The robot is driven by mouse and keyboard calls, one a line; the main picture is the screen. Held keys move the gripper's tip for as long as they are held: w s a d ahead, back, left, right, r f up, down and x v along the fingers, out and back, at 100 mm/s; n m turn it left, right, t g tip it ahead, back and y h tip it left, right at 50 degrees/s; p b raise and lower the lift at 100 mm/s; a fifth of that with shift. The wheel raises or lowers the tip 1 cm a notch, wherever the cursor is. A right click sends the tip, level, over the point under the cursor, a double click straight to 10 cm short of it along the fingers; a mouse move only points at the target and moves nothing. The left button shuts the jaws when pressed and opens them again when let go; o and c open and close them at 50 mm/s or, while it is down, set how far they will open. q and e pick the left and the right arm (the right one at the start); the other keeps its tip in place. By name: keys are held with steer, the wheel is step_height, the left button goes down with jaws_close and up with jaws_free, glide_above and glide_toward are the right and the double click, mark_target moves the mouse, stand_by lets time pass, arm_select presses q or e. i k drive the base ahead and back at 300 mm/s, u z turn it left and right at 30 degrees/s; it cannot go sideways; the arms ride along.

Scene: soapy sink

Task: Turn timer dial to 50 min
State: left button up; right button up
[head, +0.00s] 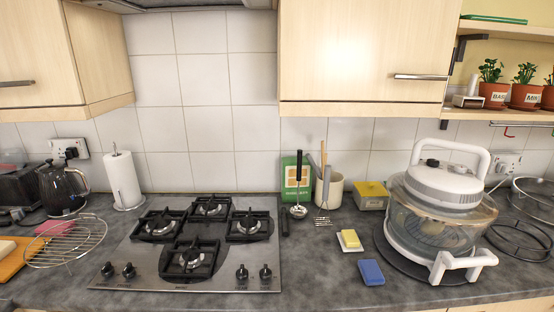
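A white halogen-style oven (445,188) with a clear glass bowl (422,228) stands on the right of the counter. Its lid has a raised white handle arching over the top. Small dark dials (430,162) sit on top of the lid under the handle. They are too small to read any marking or setting, and I cannot tell which one is the timer. Neither of my grippers is in view.
A hob (125,250) with several burners fills the middle left. A blue sponge (371,272), a yellow-and-white sponge (349,240) and a yellow-topped box (371,195) lie left of the oven. Wire racks (521,241) sit to its right. A shelf with potted herbs (492,93) hangs above.

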mark_target(458, 167)
steer(key=z, duration=1.7)
steer(key=k, duration=1.1)
steer(key=z, duration=1.3)
steer(key=i, duration=1.85)
steer(key=u, duration=0.35)
steer(key=i, duration=1)
steer(key=u, duration=1.55)
steer(key=i, duration=0.75)
steer(key=u, duration=0.6)
